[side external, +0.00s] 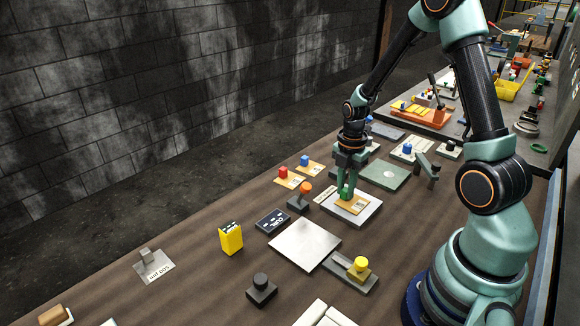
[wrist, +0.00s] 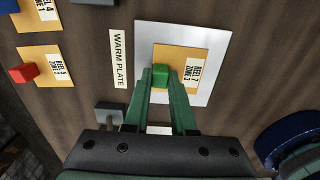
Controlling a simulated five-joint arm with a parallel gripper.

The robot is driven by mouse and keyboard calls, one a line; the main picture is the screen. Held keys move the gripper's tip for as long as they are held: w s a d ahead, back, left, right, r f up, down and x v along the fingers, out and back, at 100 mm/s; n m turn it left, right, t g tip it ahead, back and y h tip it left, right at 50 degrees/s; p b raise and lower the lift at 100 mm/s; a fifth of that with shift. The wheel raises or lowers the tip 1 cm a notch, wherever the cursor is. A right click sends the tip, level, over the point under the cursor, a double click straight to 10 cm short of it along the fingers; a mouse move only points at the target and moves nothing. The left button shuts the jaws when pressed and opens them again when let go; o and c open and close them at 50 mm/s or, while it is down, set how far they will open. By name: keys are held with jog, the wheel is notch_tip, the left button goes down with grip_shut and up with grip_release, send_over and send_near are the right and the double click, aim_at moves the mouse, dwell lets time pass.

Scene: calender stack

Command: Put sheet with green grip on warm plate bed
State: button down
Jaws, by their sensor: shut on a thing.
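My gripper (side external: 345,192) is shut on the green grip (wrist: 162,71) of a small orange sheet. The sheet (side external: 354,205) has a white label reading REEL 7 ZONE 2 in the wrist view (wrist: 193,72). It lies flat over the light grey warm plate bed (side external: 371,214), within its edges. In the wrist view the bed's pale rim (wrist: 222,36) shows around the sheet. I cannot tell whether the sheet rests on the bed or hovers just above it. My fingers hide part of the sheet's near side.
A WARM PLATE label (wrist: 119,58) lies left of the bed. Sheets with a red grip (side external: 284,174) and a blue grip (side external: 304,161) lie further left. A lever with an orange knob (side external: 302,193), a bare pale plate (side external: 305,243) and a green plate (side external: 384,174) stand nearby.

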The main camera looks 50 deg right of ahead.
aim_at(346, 190)
jog(key=c, duration=0.7)
grip_release()
jog(key=shift+f, duration=0.1)
jog(key=shift+c, duration=0.2)
notch_tip(346, 190, up, 12)
jog(key=s+a+r+m+t, duration=0.2)
jog(key=a+r+m, duration=0.3)
jog(key=a+m, duration=0.2)
jog(key=s+a+r+m+t, duration=0.3)
jog(key=a+r+m, duration=0.2)
jog(key=a+m, duration=0.3)
jog(key=shift+r+m+t, duration=0.3)
jog(key=shift+m, duration=1.2)
